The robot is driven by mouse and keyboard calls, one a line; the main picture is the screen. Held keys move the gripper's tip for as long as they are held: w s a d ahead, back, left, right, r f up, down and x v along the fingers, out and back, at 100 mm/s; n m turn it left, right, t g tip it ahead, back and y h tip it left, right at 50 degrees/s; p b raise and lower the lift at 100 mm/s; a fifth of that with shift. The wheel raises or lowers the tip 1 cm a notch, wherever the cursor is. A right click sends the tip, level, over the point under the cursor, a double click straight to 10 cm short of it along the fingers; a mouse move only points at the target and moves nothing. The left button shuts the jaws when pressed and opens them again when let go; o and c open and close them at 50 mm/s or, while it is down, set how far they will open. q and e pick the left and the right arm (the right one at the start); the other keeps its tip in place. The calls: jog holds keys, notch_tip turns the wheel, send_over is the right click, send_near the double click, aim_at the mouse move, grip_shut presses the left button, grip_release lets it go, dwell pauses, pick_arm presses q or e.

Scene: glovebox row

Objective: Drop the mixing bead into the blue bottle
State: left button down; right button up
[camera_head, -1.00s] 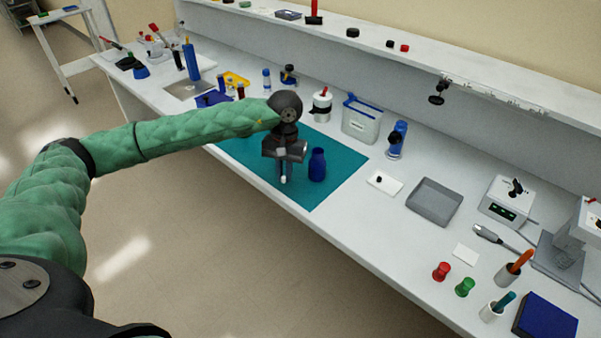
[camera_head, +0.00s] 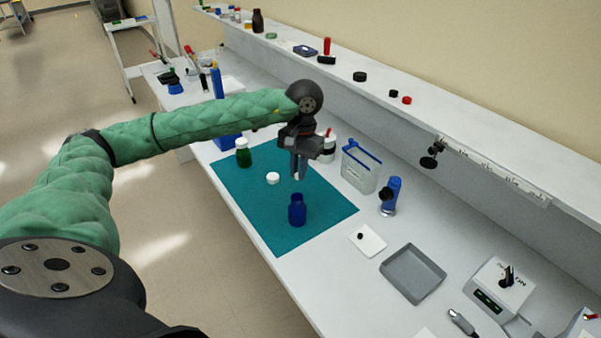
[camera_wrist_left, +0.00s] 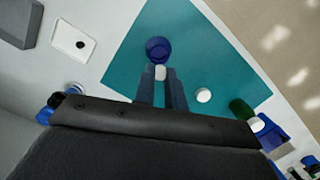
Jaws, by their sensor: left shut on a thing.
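The blue bottle (camera_head: 297,211) stands upright on the teal mat (camera_head: 320,222), its neck pointing up; it also shows in the left wrist view (camera_wrist_left: 158,45). My left gripper (camera_head: 298,176) is shut on the small white mixing bead (camera_wrist_left: 160,73), which sits between its fingertips. The fingers point down and appear above the bottle in the head view. In the wrist view the bead lies just at the near edge of the bottle's outline, not over its centre. The bead is mostly hidden by the fingers in the head view. My right gripper is not in view.
A white cap (camera_head: 273,178) and a green bottle with a white lid (camera_head: 243,155) are on the mat to the left. A clear blue-rimmed box (camera_head: 360,168), a blue device (camera_head: 390,195), a white plate (camera_head: 367,240) and a grey tray (camera_head: 412,274) stand to the right.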

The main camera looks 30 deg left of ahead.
aim_at(297, 209)
pick_arm(q)
jog(key=shift+w+d, duration=0.1)
jog(key=shift+d, duration=0.1)
jog(key=shift+m, duration=0.3)
jog(key=shift+s+a, duration=0.4)
jog(key=shift+w+d+f, duration=0.3)
jog(key=shift+f, duration=0.1)
jog(key=shift+s+a+f, duration=0.1)
jog(key=shift+f, duration=0.35)
jog(key=shift+s+a+f, duration=0.1)
jog(key=shift+f, duration=2.05)
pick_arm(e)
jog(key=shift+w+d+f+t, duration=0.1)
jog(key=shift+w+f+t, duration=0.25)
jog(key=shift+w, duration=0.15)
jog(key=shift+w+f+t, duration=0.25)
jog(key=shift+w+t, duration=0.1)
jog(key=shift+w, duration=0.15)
pick_arm(q)
jog(key=c, duration=1.4)
grip_release()
jog(key=shift+o, duration=0.2)
